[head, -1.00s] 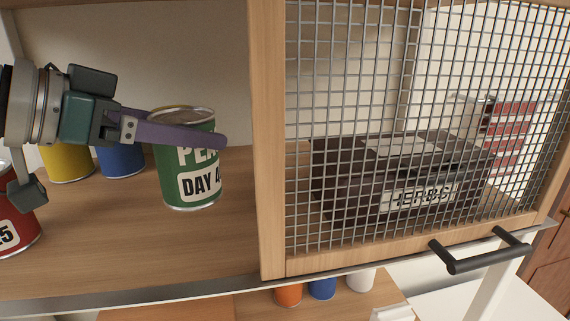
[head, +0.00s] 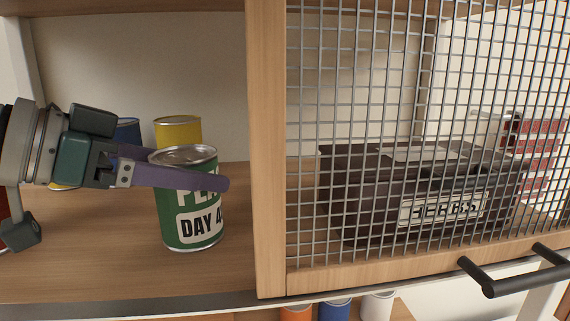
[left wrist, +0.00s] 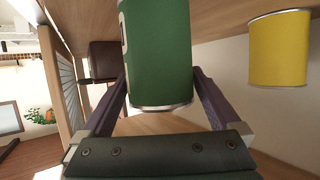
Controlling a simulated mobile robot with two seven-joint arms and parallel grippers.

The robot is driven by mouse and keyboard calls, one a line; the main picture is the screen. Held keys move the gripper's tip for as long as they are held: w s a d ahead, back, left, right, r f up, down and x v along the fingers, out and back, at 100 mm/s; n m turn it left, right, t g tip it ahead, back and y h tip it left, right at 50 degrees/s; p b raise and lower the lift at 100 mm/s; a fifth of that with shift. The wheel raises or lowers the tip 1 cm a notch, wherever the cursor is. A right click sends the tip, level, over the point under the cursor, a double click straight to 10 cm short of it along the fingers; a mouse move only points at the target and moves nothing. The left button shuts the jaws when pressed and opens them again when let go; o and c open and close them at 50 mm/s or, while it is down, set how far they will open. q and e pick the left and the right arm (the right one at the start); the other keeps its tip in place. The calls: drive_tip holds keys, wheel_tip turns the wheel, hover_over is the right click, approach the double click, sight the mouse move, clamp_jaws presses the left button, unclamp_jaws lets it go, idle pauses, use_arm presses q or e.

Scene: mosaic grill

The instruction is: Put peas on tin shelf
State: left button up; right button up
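The green peas can (head: 190,225), labelled "DAY 4", is upright over the wooden shelf board (head: 120,275), left of the post in the head view. My left gripper (head: 222,182) comes in from the left with its purple fingers around the can's upper part. In the left wrist view the can (left wrist: 158,55) fills the space between both fingers, which press against its sides. I cannot tell whether its base touches the board. The lower shelf's tops of orange (head: 296,313), blue (head: 334,310) and white (head: 377,306) tins show below. My right gripper is not in view.
A yellow can (head: 178,130) and a blue can (head: 126,130) stand behind the peas. The wooden post (head: 266,150) and mesh door (head: 420,130) with a black handle (head: 515,273) close off the right, with a dark herbs box (head: 350,205) behind the mesh.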

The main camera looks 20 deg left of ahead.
use_arm(q)
drive_tip(key=shift+r, duration=0.2)
drive_tip(key=p+v, duration=0.2)
drive_tip(key=v, duration=1)
drive_tip(key=shift+p, duration=0.3)
